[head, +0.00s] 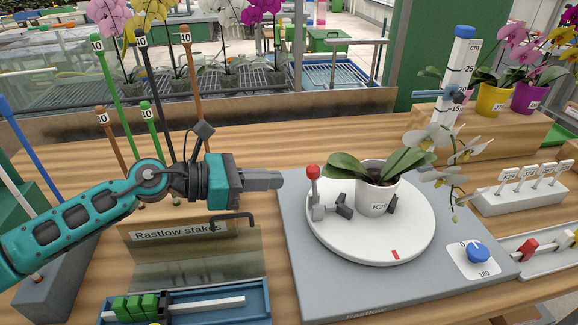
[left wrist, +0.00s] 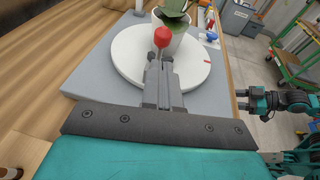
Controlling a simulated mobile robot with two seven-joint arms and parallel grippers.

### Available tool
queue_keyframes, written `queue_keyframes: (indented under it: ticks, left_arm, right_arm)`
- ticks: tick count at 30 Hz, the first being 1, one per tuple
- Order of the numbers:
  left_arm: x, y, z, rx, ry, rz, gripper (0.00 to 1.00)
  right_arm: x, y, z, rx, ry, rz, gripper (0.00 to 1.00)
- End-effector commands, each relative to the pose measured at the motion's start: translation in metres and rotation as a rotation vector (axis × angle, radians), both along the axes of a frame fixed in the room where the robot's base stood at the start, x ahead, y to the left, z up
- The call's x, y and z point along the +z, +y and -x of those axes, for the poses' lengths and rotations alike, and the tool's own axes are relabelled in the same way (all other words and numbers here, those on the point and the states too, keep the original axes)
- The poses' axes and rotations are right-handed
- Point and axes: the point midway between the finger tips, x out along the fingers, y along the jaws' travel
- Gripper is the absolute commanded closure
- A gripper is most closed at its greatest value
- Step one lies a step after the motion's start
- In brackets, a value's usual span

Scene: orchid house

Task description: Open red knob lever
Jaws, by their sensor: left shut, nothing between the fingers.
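The red knob (head: 313,172) tops a short upright lever on a grey clamp (head: 322,206) at the left of the white turntable (head: 375,248). The knob also shows in the left wrist view (left wrist: 162,37), just beyond my fingertips. A white pot (head: 376,190) with an orchid stands on the turntable by the clamp's jaws. My left gripper (head: 278,180) is shut and empty, pointing right toward the lever. A gap shows between it and the knob in the head view. My right gripper (left wrist: 240,99) shows small at the right of the left wrist view, its two fingers apart.
The turntable sits on a grey base with a blue dial (head: 478,252). A height gauge (head: 458,75) stands behind. Numbered stakes (head: 103,65) stand at the left, behind my left arm. A blue tray (head: 205,305) with green pieces lies in front. Labels stand in a white rack (head: 520,197).

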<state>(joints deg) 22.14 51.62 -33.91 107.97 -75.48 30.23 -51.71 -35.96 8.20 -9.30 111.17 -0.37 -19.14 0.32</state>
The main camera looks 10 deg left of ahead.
Motion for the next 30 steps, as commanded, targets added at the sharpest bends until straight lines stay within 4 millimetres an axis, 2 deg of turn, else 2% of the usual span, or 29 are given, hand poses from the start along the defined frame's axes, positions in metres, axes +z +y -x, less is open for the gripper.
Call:
queue_keyframes:
  ticks: [3,9,23,30]
  left_arm:
    - [0.005,-0.018,-0.011,-0.002,-0.002,0.002,1.00]
    - [0.003,-0.033,-0.020,-0.001,0.000,0.001,1.00]
    - [0.002,-0.036,-0.022,0.000,0.000,-0.001,1.00]
    - [0.001,-0.028,-0.023,0.000,0.005,-0.012,1.00]
  right_arm:
    - [0.010,0.000,0.000,0.001,0.001,0.001,0.51]
    - [0.014,0.000,0.000,0.001,0.001,0.001,0.51]
    - [0.015,0.000,-0.001,0.001,-0.001,0.001,0.51]
    - [0.013,0.000,-0.001,0.001,-0.001,0.001,0.51]
